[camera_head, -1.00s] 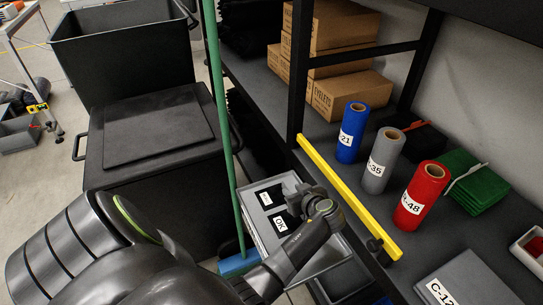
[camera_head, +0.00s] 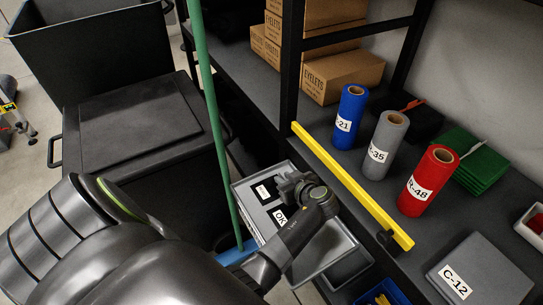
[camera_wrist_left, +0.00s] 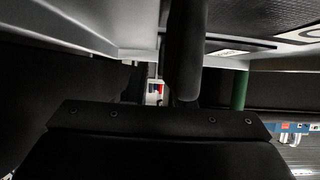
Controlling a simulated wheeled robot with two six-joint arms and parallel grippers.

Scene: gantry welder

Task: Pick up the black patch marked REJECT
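A grey tray (camera_head: 340,249) hangs low beside the shelf, and black patches lie in it. One black patch (camera_head: 279,218) has a white label reading OK. Another black patch (camera_head: 265,190), to its upper left, has a white label too small to read, so I cannot confirm REJECT. My left gripper (camera_head: 291,187) is over the tray, just right of these patches, and hides part of it. The left wrist view shows a dark finger (camera_wrist_left: 185,50) close to the tray and a white label strip (camera_wrist_left: 230,52). The finger gap is not clear. My right gripper is not in view.
A yellow bar (camera_head: 350,185) edges the shelf, with blue, grey and red rolls (camera_head: 427,182) behind it. A green pole (camera_head: 212,120) stands left of the tray. A large black bin (camera_head: 95,50) is at the left. A blue bin (camera_head: 382,292) is below.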

